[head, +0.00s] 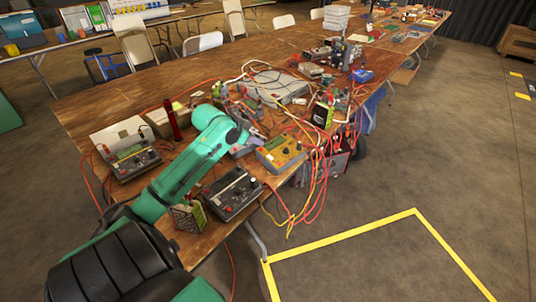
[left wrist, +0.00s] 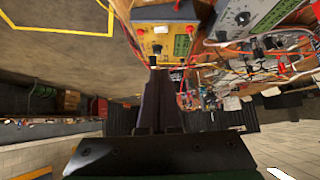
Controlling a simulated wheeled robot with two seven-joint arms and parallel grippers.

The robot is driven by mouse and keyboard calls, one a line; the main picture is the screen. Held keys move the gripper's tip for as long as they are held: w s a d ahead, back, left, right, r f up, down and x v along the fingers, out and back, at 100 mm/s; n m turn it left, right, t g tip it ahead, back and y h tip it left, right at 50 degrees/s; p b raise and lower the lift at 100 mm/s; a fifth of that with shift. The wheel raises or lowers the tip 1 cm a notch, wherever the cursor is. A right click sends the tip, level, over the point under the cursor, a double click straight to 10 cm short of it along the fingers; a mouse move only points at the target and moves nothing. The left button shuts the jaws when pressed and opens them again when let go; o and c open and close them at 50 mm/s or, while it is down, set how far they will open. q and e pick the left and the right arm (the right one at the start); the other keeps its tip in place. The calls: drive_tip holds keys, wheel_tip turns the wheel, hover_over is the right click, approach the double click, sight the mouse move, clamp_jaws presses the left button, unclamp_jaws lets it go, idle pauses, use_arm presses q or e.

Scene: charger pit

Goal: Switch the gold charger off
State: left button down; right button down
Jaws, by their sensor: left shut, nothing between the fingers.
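The switch position is too small to read. My right gripper is not in view.
A dark charger (head: 232,193) stands in front on the table, another (head: 128,158) at left. A red cylinder (head: 172,119) stands upright behind my arm. Red and yellow cables (head: 312,180) hang over the front edge. The floor inside the yellow line (head: 345,238) is clear.

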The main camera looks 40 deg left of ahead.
use_arm(q)
hover_over(270, 157)
drive_tip(key=s, duration=0.2)
wheel_tip(270, 157, down, 5)
drive_tip(key=f, duration=0.3)
drive_tip(key=shift+w+d+f, duration=0.15)
drive_tip(key=shift+w+d, duration=0.1)
drive_tip(key=shift+f+p, duration=0.3)
drive_tip(key=shift+f, duration=0.25)
